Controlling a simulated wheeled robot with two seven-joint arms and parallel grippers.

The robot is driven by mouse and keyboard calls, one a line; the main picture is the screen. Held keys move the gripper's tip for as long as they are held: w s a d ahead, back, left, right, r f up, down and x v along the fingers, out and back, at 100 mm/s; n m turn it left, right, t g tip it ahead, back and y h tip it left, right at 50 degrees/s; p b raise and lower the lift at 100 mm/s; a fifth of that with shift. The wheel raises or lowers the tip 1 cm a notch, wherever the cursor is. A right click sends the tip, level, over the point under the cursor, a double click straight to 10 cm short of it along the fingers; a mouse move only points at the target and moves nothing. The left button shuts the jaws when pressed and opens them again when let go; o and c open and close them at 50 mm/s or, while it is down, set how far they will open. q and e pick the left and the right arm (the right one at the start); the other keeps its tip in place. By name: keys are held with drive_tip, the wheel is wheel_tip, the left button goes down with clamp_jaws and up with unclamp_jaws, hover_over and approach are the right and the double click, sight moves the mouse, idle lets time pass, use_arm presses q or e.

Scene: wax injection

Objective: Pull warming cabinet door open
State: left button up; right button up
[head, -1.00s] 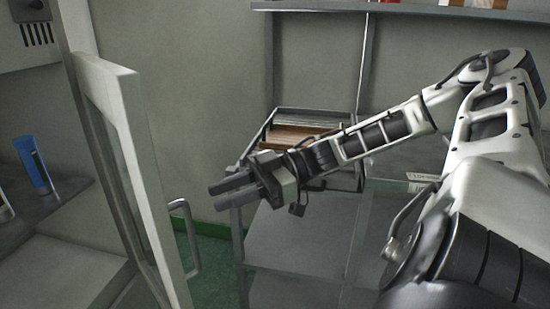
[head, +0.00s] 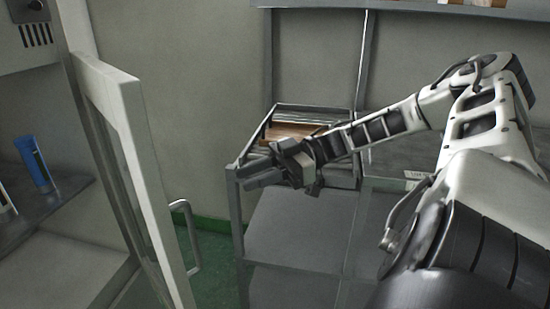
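The warming cabinet door (head: 137,165) stands open at the left, seen nearly edge-on, with a white frame and a glass pane. Its metal bar handle (head: 193,240) sticks out on the right side of the door, low in the view. My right gripper (head: 246,177) is in front of the shelf rack, to the right of the door and up from the handle, touching neither. Its fingers point left; they overlap in this view, so their gap cannot be made out. I see nothing held in it. My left gripper is not in view.
Inside the cabinet, a blue tube (head: 33,163) stands on a dark shelf (head: 62,192). A metal rack (head: 290,228) with a tray of brown items (head: 292,131) stands behind my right arm. Green floor shows between door and rack.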

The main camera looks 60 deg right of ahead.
drive_tip(key=d, duration=0.6)
drive_tip(key=shift+d, duration=0.4)
idle(0.3)
drive_tip(key=shift+p, duration=0.45)
